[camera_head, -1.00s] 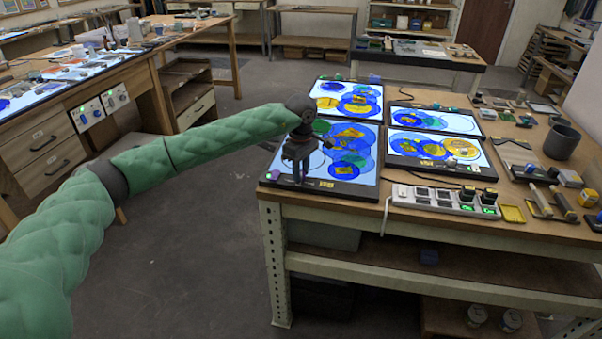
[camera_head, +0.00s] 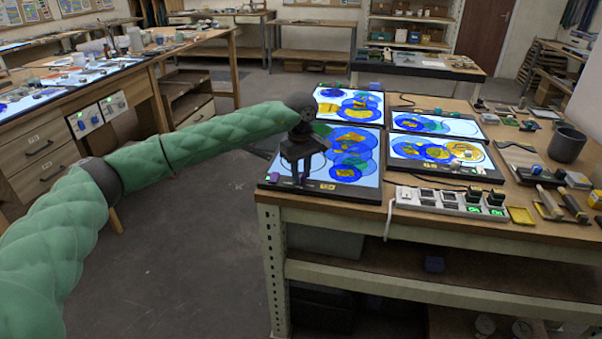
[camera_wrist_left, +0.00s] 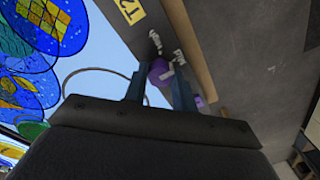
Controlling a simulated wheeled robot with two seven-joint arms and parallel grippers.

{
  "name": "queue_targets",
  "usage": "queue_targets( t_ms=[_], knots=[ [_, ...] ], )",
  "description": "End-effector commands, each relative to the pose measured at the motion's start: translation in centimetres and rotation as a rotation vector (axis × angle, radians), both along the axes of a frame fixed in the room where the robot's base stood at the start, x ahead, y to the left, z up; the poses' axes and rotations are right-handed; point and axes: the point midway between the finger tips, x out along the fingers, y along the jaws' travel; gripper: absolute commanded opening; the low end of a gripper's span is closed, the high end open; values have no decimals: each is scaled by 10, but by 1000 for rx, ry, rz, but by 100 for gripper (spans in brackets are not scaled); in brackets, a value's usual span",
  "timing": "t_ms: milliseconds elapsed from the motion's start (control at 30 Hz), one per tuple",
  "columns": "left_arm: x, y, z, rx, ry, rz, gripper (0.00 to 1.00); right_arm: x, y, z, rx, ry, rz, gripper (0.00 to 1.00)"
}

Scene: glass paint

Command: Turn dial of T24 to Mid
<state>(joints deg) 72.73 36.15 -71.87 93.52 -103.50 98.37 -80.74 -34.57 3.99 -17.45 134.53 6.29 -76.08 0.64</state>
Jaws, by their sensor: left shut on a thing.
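A light panel (camera_head: 372,194) lies at the near left corner of the bench, with blue and yellow glass on it. A yellow label (camera_head: 327,186) sits on its front edge; in the wrist view this label (camera_wrist_left: 130,10) is cut off and reads about "T2". My left gripper (camera_head: 301,182) points down at this edge. In the wrist view its fingers (camera_wrist_left: 158,88) are on either side of the dial, shut on it. My right gripper is not in view.
Three other lit panels with coloured glass stand behind and right, one of them (camera_head: 445,158) nearest. A second purple piece (camera_wrist_left: 200,101) shows beside the right finger.

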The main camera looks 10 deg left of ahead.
Motion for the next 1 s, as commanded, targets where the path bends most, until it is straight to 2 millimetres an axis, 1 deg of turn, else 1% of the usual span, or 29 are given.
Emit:
queue_targets(
  t_ms=[33,200,233,300,333,667,767,867,933,1000],
  knots=[
    [1,1,2,-1,-4,2,4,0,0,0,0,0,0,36],
    [1,0,2,-1,-4,2,4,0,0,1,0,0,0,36],
    [1,0,2,-1,-4,2,30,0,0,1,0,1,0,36],
    [1,0,2,-1,-4,2,44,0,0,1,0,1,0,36],
    [1,0,2,-1,-3,2,48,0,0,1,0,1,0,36],
    [1,0,3,-1,-2,1,48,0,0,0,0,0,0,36],
    [1,0,11,-1,-3,1,48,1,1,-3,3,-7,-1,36],
    [1,0,25,0,-4,1,48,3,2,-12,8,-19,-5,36],
    [1,0,36,-1,-4,1,48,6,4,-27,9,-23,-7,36],
    [1,0,48,0,-4,1,48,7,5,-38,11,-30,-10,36]
  ],
)
